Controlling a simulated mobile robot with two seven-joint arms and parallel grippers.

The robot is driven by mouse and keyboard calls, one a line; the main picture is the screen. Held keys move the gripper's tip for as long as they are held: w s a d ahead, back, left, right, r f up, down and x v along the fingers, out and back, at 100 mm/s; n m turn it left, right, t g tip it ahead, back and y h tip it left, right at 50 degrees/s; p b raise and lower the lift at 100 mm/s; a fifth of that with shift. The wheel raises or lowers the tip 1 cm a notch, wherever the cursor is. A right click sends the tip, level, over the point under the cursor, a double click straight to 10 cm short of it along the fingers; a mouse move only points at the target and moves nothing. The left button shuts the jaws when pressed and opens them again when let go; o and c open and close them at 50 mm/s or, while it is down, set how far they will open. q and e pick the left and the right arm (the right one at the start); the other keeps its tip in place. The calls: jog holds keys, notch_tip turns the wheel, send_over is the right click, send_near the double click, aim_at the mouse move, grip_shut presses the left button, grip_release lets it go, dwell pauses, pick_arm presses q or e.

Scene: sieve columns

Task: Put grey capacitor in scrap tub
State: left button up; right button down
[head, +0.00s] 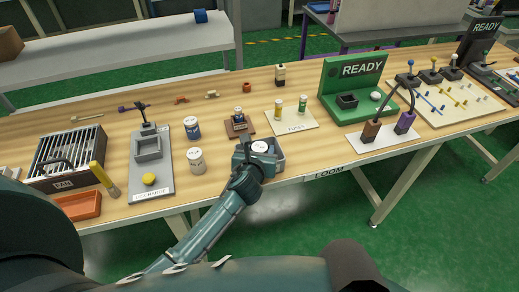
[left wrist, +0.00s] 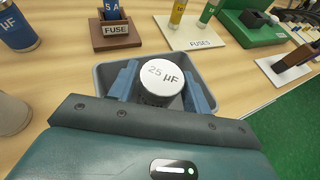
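A grey capacitor (left wrist: 160,78) with a pale top marked "25 µF" sits upright between the fingers of my left gripper (left wrist: 162,92). Both fingers appear to touch its sides. In the head view, my left gripper (head: 260,150) is at the table's front edge, with the capacitor's pale top (head: 260,146) showing. A grey open tub (left wrist: 205,65) surrounds the fingers and capacitor in the wrist view; its rim (head: 281,160) shows beside the gripper in the head view. The capacitor's lower end and the tub floor are hidden. My right gripper is not in view.
A pale capacitor (head: 196,160) and a blue capacitor (head: 192,128) stand to the left of the tub. A brown fuse holder (head: 238,124) and a white fuse card (head: 292,123) are behind it. A green READY stand (head: 352,85) is to the right.

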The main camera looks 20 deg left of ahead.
pick_arm(q)
jog(key=shift+r, duration=0.2)
jog(key=p+v, duration=0.1)
jog(key=v, duration=1.1)
jog(key=s+f+n+g+h, duration=0.1)
jog(key=s+f+n, duration=0.4)
jog(key=n, duration=1.1)
jog(key=s+f+n+g+h, duration=0.2)
jog(key=s+f+n, duration=0.3)
jog(key=s+n, duration=0.4)
jog(key=n+h, duration=0.1)
jog(key=n, duration=0.6)
jog(key=shift+s+h, duration=0.3)
jog(key=shift+s, duration=0.1)
jog(key=shift+a, duration=0.1)
